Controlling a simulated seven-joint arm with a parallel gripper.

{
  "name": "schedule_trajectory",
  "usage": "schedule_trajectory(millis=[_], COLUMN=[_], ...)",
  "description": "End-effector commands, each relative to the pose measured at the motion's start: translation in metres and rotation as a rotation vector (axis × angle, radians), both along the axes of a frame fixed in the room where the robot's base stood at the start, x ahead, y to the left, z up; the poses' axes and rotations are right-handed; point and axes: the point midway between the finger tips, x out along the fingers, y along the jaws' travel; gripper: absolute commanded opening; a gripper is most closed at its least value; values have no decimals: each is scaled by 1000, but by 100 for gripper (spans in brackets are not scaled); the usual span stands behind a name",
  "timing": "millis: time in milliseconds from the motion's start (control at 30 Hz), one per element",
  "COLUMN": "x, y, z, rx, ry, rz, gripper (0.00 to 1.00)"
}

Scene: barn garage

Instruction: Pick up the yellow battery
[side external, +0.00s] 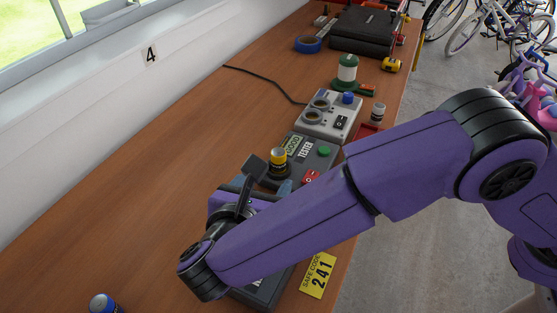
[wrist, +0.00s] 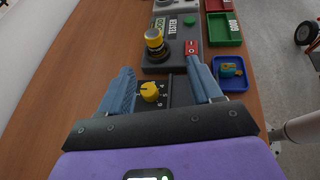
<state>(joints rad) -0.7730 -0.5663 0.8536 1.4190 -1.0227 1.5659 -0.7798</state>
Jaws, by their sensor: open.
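The yellow battery (side external: 278,157) has a dark band and stands upright on the round black socket of the grey tester (side external: 322,160). In the wrist view the yellow battery (wrist: 154,39) is ahead of the fingertips, slightly left of the middle of the gap. My gripper (wrist: 160,66) is open and empty, its two blue fingers spread apart and not touching the battery. In the side view my gripper (side external: 262,186) is partly hidden behind my purple arm, on the near side of the tester.
A dark box with a yellow knob (wrist: 152,92) lies below the fingers. A red switch (wrist: 191,47) is on the tester near the right fingertip. A blue tray (wrist: 238,84) holds a small item. A blue battery (side external: 104,303) lies at the bottom left. The bench's left side is clear.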

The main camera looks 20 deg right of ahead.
Motion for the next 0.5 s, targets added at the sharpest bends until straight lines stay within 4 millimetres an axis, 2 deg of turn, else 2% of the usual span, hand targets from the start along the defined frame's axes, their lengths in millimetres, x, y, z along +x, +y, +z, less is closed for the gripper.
schedule_trajectory(millis=[167,500], x=[5,52], y=[2,-30], z=[-4,-28], rx=[-26,-23], ry=[-12,-10], rz=[12,10], gripper=[64,64])
